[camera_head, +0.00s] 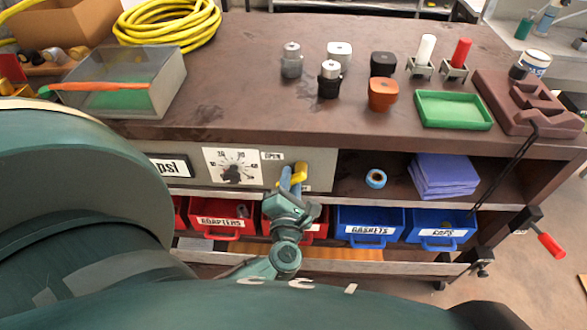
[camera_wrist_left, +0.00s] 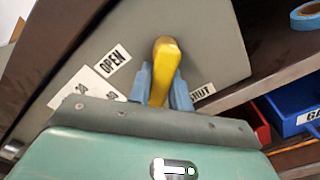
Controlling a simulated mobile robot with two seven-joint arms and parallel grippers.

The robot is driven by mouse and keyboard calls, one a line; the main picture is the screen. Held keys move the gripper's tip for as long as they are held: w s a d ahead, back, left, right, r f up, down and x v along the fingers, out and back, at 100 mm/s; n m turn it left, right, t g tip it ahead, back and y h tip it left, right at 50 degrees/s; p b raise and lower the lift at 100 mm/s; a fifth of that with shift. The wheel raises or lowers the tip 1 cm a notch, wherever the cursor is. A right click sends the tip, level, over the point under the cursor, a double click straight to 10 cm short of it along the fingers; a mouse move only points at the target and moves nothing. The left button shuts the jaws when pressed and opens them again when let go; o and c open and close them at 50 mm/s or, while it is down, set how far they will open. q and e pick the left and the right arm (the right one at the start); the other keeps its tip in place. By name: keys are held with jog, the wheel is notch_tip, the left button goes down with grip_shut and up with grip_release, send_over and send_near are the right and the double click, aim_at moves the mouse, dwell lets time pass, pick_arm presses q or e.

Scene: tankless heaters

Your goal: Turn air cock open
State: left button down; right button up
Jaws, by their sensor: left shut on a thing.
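The air cock's yellow handle (camera_head: 300,173) is on the grey panel (camera_head: 326,160) below the bench top, just under and right of the OPEN label (camera_head: 272,156). In the left wrist view the yellow handle (camera_wrist_left: 165,66) stands between the OPEN label (camera_wrist_left: 114,58) and the SHUT label (camera_wrist_left: 201,91). My left gripper (camera_head: 291,180) is shut on the handle; its blue fingers (camera_wrist_left: 163,82) sit on both sides of it. The handle's lower part is hidden by the gripper. The SHUT label is hidden in the head view. My right gripper is not in view.
A dial gauge (camera_head: 233,166) is left of the handle. Open shelving to the right holds blue tape (camera_head: 376,179) and purple cloths (camera_head: 444,175). Red and blue bins (camera_head: 369,227) stand below. The bench top (camera_head: 240,80) carries several fittings and a green tray (camera_head: 453,125).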

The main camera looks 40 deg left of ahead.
pick_arm(q)
jog(key=m+p, duration=0.1)
jog(key=r+m+p, duration=0.1)
jog(key=m, duration=0.1)
jog(key=m+p, duration=0.1)
jog(key=p, duration=0.1)
jog(key=shift+s+a+r+m, duration=0.1)
jog(key=shift+a+r+m, duration=0.15)
jog(key=shift+r+m, duration=0.05)
jog(key=shift+r+m+p, duration=0.15)
jog(key=shift+m+p, duration=0.55)
jog(key=shift+r+m+p, duration=0.1)
jog(key=shift+m+p, duration=0.45)
jog(key=shift+m, duration=0.55)
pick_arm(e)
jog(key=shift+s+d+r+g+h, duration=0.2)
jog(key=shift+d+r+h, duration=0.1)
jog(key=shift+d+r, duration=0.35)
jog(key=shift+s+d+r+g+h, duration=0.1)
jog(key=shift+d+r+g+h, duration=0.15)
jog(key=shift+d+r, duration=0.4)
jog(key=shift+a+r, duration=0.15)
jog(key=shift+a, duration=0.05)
pick_arm(q)
jog(key=c, duration=1.3)
grip_release()
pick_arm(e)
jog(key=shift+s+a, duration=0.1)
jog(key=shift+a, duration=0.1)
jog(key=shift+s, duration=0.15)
